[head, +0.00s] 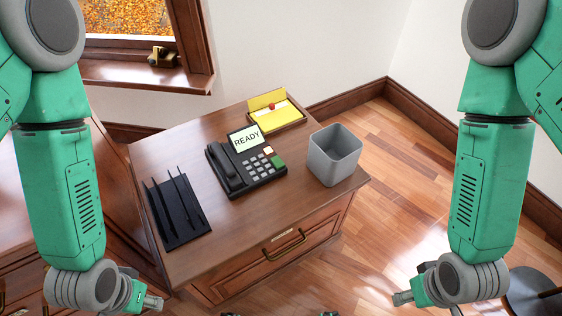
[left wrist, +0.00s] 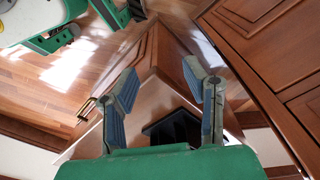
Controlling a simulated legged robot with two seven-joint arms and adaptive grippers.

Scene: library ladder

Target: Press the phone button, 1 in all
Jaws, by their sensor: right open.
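A black desk phone (head: 262,173) sits on the wooden cabinet top, with its handset (head: 226,168) on the left side. Its raised screen (head: 245,139) reads "READY". Its keypad has several grey keys and a larger green button (head: 277,162) at the right, with small pale and orange keys near it. My left gripper (head: 152,302) is low in front of the cabinet's left side, apart from the phone. In the left wrist view its fingers (left wrist: 165,80) are spread with nothing between them. My right gripper (head: 403,298) is open at the lower right, clear of the cabinet.
On the cabinet top (head: 165,145) stand a black slotted rack (head: 178,212) at left, a grey square bin (head: 334,155) at right and a yellow note box (head: 275,112) behind. A windowsill and wall close the back. A dark round stool (head: 535,290) is at lower right.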

